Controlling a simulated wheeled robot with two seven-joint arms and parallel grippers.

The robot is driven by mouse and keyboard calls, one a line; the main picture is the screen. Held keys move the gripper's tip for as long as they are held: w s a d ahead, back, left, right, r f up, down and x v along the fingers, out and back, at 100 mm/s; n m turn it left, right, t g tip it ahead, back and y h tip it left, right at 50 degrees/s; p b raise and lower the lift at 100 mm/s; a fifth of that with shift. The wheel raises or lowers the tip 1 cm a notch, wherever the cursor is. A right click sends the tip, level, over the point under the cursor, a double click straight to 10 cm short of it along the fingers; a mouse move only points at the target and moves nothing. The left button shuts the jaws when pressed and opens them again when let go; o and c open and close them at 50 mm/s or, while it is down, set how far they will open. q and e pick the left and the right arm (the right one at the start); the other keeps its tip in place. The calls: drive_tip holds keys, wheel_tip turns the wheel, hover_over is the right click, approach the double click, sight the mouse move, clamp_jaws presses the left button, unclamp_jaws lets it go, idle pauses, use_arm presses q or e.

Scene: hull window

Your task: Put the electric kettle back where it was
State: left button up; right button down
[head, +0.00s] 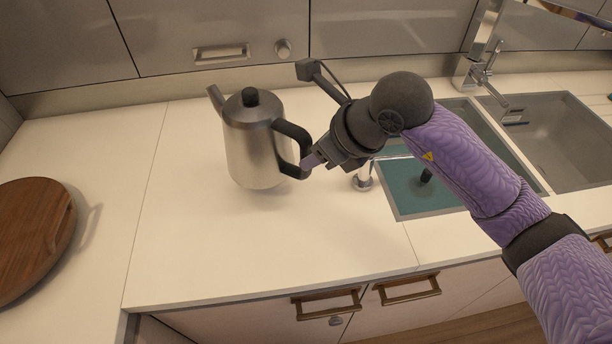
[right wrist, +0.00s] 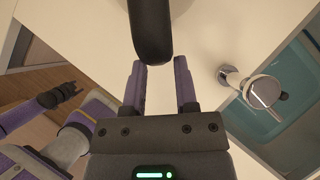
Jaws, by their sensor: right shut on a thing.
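The electric kettle (head: 250,145) is brushed metal with a black lid knob and a black handle (head: 291,140). It is roughly upright over the pale counter left of the sink; I cannot tell whether its base touches the counter. My right gripper (head: 307,164) reaches in from the right and is shut on the lower end of the handle. In the right wrist view the handle (right wrist: 150,32) comes down to the two fingertips (right wrist: 162,80). My left gripper (right wrist: 66,94) shows small in the right wrist view, away from the kettle; its jaw state is unclear.
A round wooden board (head: 32,235) lies on the counter at the left. A teal-bottomed basin (head: 412,188) with a small chrome tap (head: 364,178) is right of the kettle. A grey sink (head: 560,140) and tall faucet (head: 475,72) are farther right. The counter before the kettle is clear.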

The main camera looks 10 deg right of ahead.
use_arm(q)
drive_tip(key=shift+s+a+f+b, duration=0.15)
drive_tip(key=shift+s+f+b, duration=0.25)
drive_tip(key=shift+f+b, duration=0.15)
use_arm(e)
wheel_tip(320, 180, down, 6)
drive_tip(key=shift+r, duration=0.15)
use_arm(q)
drive_tip(key=shift+f, duration=0.1)
use_arm(e)
drive_tip(key=shift+f, duration=0.2)
drive_tip(key=shift+c, duration=1.9)
unclamp_jaws()
drive_tip(key=shift+r, duration=0.1)
use_arm(q)
wheel_tip(320, 180, up, 2)
drive_tip(key=shift+w+r+p, duration=0.15)
drive_tip(key=shift+p, duration=1.05)
use_arm(e)
drive_tip(key=v, duration=1.2)
